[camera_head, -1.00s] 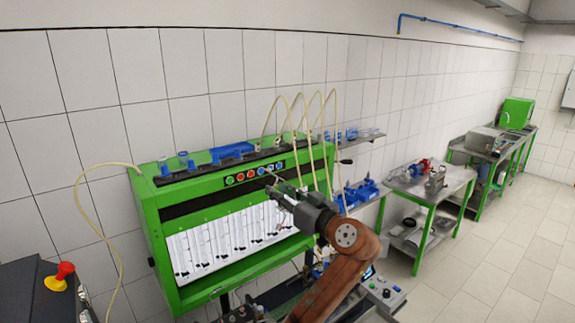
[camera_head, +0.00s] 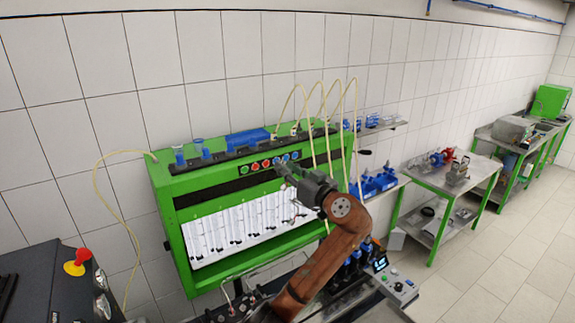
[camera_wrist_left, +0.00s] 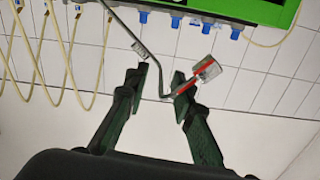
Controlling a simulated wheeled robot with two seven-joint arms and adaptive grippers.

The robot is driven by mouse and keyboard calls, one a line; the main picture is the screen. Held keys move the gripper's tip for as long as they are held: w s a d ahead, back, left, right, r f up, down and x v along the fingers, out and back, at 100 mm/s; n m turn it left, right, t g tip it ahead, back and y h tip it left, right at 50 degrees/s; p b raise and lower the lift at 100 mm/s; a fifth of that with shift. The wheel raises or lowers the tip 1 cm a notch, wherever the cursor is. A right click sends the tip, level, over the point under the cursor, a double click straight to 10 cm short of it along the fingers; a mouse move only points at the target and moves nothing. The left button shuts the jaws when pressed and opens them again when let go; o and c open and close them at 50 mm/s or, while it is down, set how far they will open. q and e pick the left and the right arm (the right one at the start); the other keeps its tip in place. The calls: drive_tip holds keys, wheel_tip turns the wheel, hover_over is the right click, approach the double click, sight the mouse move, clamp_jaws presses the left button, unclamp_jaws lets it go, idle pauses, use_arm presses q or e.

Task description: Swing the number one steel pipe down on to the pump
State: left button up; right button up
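A thin grey bent steel pipe (camera_wrist_left: 124,30) shows in the left wrist view. It runs down from the top edge and bends between my left gripper's fingers (camera_wrist_left: 160,82). A red-and-grey fitting (camera_wrist_left: 205,72) shows at its right end, by the right finger. The fingers are apart, with gaps visible beside the pipe. In the head view my left gripper (camera_head: 285,172) is in front of the green testbench (camera_head: 172,220), just below its coloured buttons. The pipe is too small to make out clearly there, and I cannot identify its number or the pump. My right gripper is not in view.
Pale hoses (camera_head: 355,125) loop down from the bench top close to my left arm. A control box with a joystick (camera_head: 398,288) is at the lower right. A steel table (camera_head: 452,178) stands farther right, with open floor beside it. A black cabinet with a red knob (camera_head: 76,263) is at lower left.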

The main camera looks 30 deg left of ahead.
use_arm(q)
drive_tip(key=shift+a, duration=0.1)
drive_tip(key=shift+w, duration=0.1)
drive_tip(key=shift+c, duration=0.6)
drive_tip(key=shift+s, duration=0.2)
clamp_jaws()
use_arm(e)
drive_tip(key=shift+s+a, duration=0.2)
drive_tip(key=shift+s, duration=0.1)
use_arm(q)
drive_tip(key=shift+f, duration=0.1)
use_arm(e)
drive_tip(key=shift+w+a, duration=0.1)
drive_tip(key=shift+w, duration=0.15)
